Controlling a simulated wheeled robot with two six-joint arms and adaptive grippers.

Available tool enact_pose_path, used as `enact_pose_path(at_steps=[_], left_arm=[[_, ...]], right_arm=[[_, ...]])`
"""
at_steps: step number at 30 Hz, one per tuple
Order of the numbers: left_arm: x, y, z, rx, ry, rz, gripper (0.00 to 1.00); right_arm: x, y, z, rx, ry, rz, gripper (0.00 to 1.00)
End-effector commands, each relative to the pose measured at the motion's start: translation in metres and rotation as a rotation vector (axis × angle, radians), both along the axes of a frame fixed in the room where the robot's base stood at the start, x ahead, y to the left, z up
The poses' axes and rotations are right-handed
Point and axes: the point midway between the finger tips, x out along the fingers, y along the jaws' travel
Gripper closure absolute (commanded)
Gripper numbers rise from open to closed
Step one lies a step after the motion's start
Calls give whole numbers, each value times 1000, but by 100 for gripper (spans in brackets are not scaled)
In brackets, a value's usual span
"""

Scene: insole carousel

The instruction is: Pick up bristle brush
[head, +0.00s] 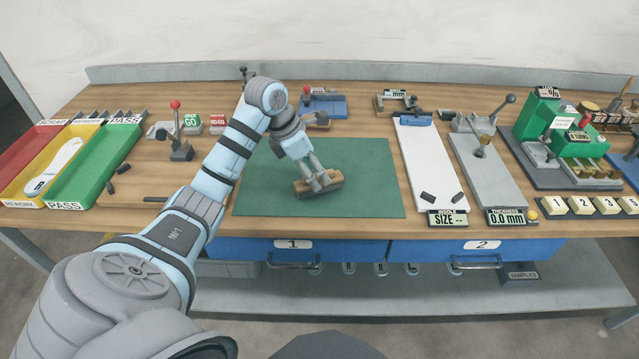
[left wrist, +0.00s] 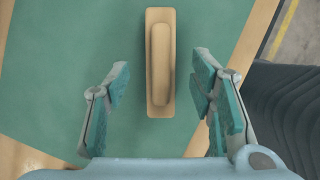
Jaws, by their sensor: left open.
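The bristle brush (head: 332,185) is a tan wooden block with a raised, rounded handle along its top, lying on the green mat (head: 372,165). In the left wrist view the brush (left wrist: 160,62) lies lengthwise up the picture, ahead of the fingertips and between their lines. My left gripper (head: 318,184) is over the brush in the head view. Its two fingers (left wrist: 160,80) stand apart on either side, with green mat showing between each finger and the brush. The bristles are hidden underneath. My right gripper is in neither view.
Red, yellow and green trays (head: 118,150) stand at the left, a white insole (head: 58,165) in the yellow one. A white size board (head: 425,165) and thickness gauge (head: 480,170) stand right of the mat. The mat around the brush is clear.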

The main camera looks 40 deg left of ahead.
Motion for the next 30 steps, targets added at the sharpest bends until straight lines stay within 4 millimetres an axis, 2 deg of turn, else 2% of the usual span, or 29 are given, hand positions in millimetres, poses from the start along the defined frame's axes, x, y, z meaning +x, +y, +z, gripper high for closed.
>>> enact_pose_path(at_steps=[3,5,12,21,30], left_arm=[[9,-6,-22,-4,1,0,50],[12,-7,-30,-2,1,0,50],[13,-7,-33,-1,-2,0,52],[13,-7,-32,-1,-1,0,100],[13,-7,-30,-1,-2,0,100]], right_arm=[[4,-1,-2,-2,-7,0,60],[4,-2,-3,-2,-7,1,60],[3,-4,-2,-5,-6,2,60],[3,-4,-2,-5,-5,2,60],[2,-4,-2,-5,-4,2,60]])
